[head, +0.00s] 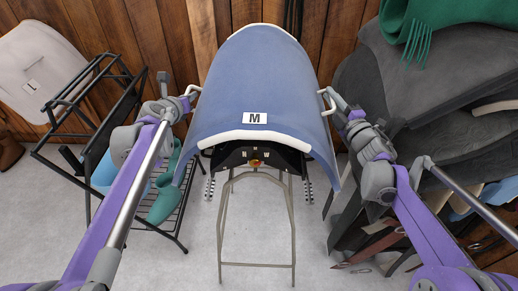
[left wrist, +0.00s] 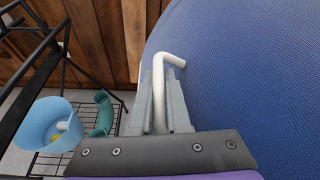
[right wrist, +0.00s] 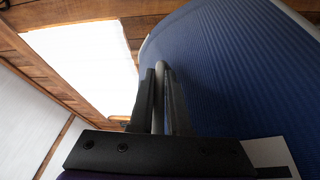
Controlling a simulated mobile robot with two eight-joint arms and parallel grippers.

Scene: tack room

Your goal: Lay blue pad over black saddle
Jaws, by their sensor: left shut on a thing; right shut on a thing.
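The blue pad (head: 258,85) has white edging and an "M" label, and it spans the middle of the head view in an arched shape. The black saddle (head: 262,158) shows only at its front, under the pad's near edge, on a metal stand (head: 256,263); the rest is hidden by the pad. I cannot tell whether pad and saddle touch. My left gripper (head: 183,98) is shut on a white handle (left wrist: 172,62) at the pad's left side. My right gripper (head: 329,98) is shut on the matching handle (right wrist: 161,80) at the pad's right side.
A black rack (head: 75,125) stands at the left with a light pad (head: 40,70) behind it. A blue bucket (left wrist: 48,125) and a green object (head: 163,195) are on its lower shelf. Dark saddles (head: 420,95) and a green fringed cloth (head: 425,25) crowd the right. Floor in front is clear.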

